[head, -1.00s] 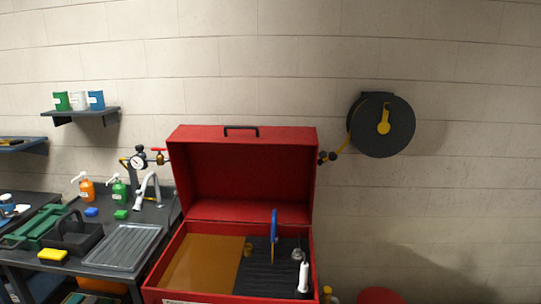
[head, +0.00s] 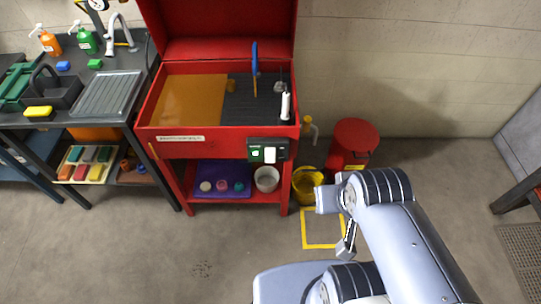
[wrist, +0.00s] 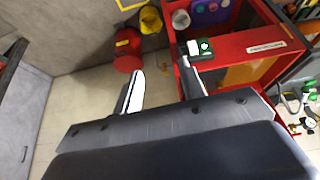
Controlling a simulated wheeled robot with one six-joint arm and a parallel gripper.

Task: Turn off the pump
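A red parts washer (head: 212,140) with its lid raised stands in the middle of the head view. A small dark switch box (head: 268,150) is on its front face at the right, with a green part and a white part side by side. The switch box also shows in the wrist view (wrist: 200,48), near the tip of the right finger in the picture. My gripper (wrist: 161,68) is open, with two fingers apart and nothing between them. It appears to be short of the box, not touching it. The pump itself cannot be made out.
A yellow bucket (head: 306,186) and a red bin (head: 354,142) stand right of the washer. Its lower shelf holds a purple tray (head: 222,192) and a white bucket (head: 267,179). A sink bench (head: 110,118) is at left. Floor in front is clear.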

